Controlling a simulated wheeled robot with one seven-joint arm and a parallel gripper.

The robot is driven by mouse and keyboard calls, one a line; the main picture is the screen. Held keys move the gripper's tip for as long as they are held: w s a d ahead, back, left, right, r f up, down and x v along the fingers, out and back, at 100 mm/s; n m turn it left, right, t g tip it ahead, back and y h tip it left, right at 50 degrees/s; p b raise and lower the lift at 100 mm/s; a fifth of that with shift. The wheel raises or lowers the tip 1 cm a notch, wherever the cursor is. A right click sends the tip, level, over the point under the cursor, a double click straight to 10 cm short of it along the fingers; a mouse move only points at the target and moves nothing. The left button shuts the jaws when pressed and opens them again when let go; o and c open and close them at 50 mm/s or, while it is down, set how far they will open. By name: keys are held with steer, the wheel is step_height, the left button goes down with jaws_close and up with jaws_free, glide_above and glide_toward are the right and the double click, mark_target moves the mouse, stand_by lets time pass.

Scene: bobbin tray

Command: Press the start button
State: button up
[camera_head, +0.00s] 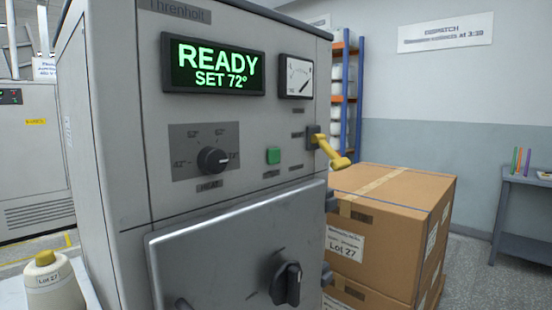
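A small label sits under the button, too small to read. The display (214,66) above reads "READY SET 72°" in green. A yellow lever (332,152) sticks out at the panel's right edge. My gripper is not in view.
The machine's door (235,250) with a black handle (287,284) is below the panel and looks closed. Cardboard boxes (388,190) stand close on the right. A thread cone (52,285) stands at lower left. A side table (525,178) is at far right.

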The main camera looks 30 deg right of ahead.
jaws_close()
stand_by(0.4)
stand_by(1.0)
